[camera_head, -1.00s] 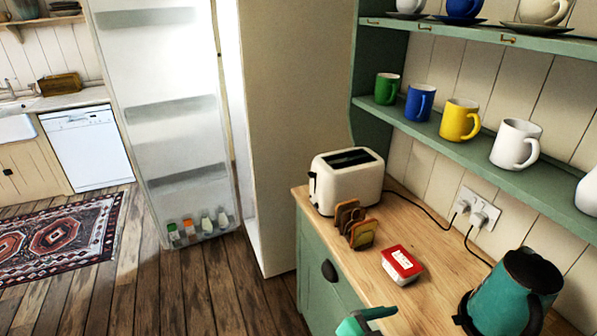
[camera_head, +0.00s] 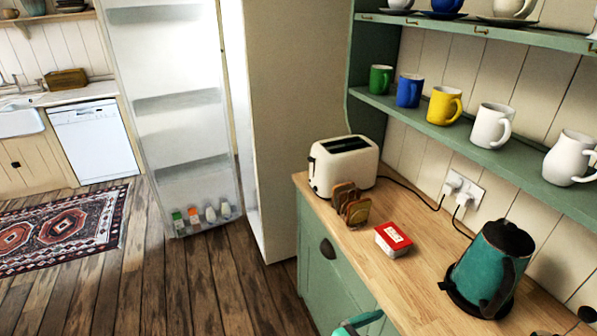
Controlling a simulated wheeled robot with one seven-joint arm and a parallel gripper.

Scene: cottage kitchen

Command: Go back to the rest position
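A teal part of my gripper (camera_head: 358,324) shows at the bottom edge of the head view, low in front of the green cabinet. Most of it is cut off by the frame, so I cannot tell whether it is open or shut, or whether it holds anything. It appears apart from the items on the wooden counter (camera_head: 425,275).
The counter holds a cream toaster (camera_head: 343,167), a toast rack (camera_head: 350,205), a red-and-white box (camera_head: 393,240) and a teal kettle (camera_head: 490,268). Mugs stand on the green shelf (camera_head: 480,155). The fridge door (camera_head: 165,130) stands open.

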